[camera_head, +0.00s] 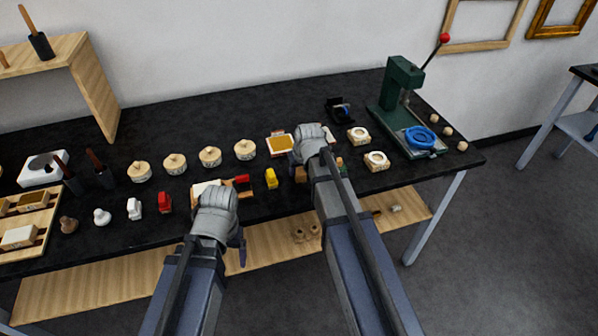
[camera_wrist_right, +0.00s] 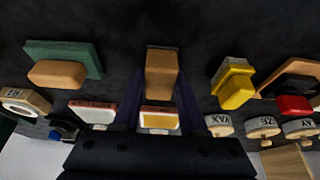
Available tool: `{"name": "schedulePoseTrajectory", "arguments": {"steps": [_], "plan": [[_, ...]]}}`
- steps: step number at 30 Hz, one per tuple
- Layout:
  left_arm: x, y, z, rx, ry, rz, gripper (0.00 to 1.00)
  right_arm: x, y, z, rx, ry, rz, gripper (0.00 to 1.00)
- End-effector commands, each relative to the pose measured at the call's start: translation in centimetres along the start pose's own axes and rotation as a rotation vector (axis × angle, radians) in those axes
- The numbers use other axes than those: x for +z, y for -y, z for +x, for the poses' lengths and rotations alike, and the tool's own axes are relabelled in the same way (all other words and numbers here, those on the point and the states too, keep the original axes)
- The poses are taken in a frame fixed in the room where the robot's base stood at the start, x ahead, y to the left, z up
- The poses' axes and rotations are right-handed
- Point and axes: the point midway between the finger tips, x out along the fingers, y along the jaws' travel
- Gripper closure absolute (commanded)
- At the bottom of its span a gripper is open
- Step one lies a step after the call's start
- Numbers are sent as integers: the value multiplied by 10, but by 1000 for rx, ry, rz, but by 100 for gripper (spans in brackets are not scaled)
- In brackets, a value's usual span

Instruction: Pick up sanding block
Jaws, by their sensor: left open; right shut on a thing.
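A tan block, which looks like the sanding block (camera_wrist_right: 162,75), sits between the two dark fingers of my right gripper (camera_wrist_right: 160,98) in the right wrist view. The gripper is shut on it. In the head view the block (camera_head: 301,174) is partly hidden by my right arm, over the front part of the black bench. I cannot tell whether it touches the bench top. My left gripper (camera_head: 240,250) is open at the bench's front edge, and its fingers are mostly hidden behind its wrist.
A green pad with a tan block (camera_wrist_right: 65,68) and a yellow block (camera_wrist_right: 235,85) lie on either side of the held block. Several round lidded pots (camera_head: 210,157) stand in a row on the bench (camera_head: 250,115). A green press (camera_head: 400,90) stands at the right.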

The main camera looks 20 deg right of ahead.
Motion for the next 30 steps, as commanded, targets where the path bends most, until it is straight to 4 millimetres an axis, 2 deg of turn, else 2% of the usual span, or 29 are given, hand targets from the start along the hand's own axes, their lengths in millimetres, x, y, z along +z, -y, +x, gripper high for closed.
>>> {"name": "schedulePoseTrajectory", "arguments": {"steps": [8,21,25,30], "plan": [[1,2,-23,0,0,0,18,-9,0,-22,0,0,0,100],[5,8,-89,0,0,0,18,-34,0,-82,0,0,0,100],[6,9,-98,0,0,0,18,-38,0,-91,0,0,0,100],[6,10,-99,0,0,0,18,-38,0,-92,0,0,0,100]]}}
